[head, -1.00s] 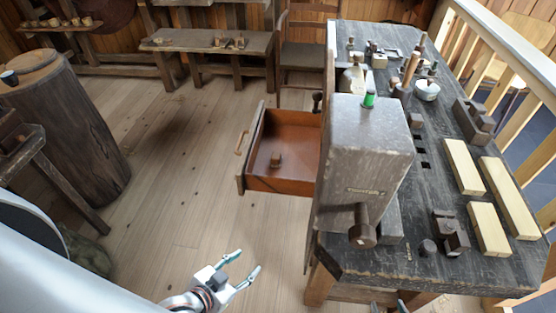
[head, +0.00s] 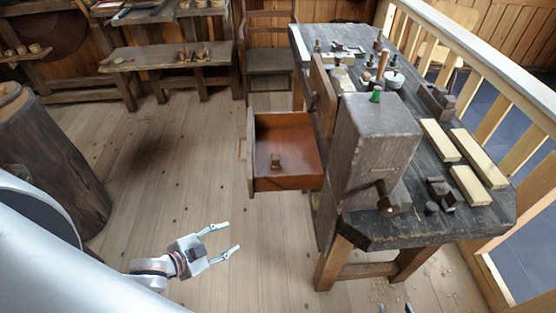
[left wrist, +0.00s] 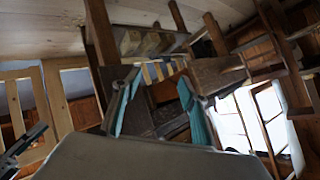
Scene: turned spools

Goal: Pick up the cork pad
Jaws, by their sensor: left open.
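I cannot pick out a cork pad for certain. A small brown block-like piece (head: 276,160) lies in the open drawer (head: 296,179) of the workbench; it is too small to tell whether it is cork. My left gripper (head: 232,236) is open and empty, over the floor in front of and below the drawer, apart from it. Its two teal-lined fingers also show spread in the left wrist view (left wrist: 160,80), with nothing between them. Only small dark tips, perhaps of my right gripper (head: 409,307), show at the bottom edge of the head view.
The workbench (head: 410,228) carries a big grey wooden vise block (head: 372,150), a green-topped piece (head: 376,95), pale wooden bars (head: 478,157) and several tools. A railing (head: 500,70) runs behind it. A stump (head: 45,155) stands left. The floor between is clear.

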